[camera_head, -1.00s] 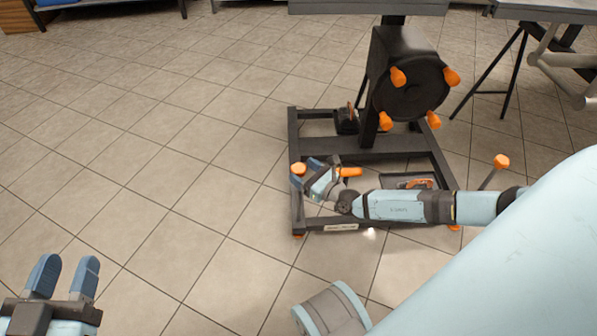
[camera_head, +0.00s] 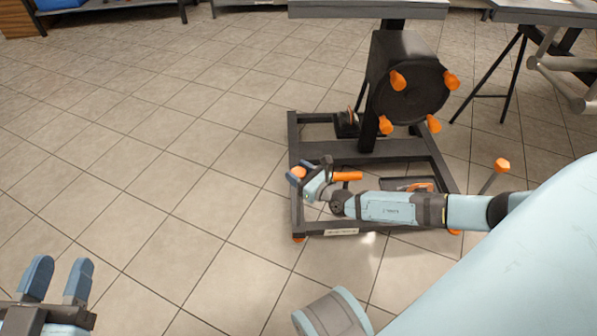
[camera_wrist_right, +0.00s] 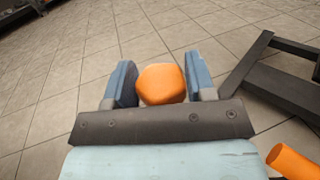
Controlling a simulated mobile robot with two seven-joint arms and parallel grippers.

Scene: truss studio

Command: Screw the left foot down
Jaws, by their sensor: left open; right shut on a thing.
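The left foot's orange knob (camera_wrist_right: 161,84) sits between the two blue fingers of my right gripper in the right wrist view. My right gripper (camera_head: 303,172) is shut on it at the left front part of the dark frame (camera_head: 296,215). In the head view the fingers partly hide the knob (camera_head: 298,173). The thread under the knob is hidden. My left gripper (camera_head: 58,281) is open and empty above the floor at the lower left, well apart from the frame.
A black round hub with several orange knobs (camera_head: 397,81) stands on the frame. Another orange knob (camera_head: 502,165) tops a rod to the right. An orange handle (camera_head: 347,176) is close to my right gripper. The tiled floor (camera_head: 150,180) at left is clear.

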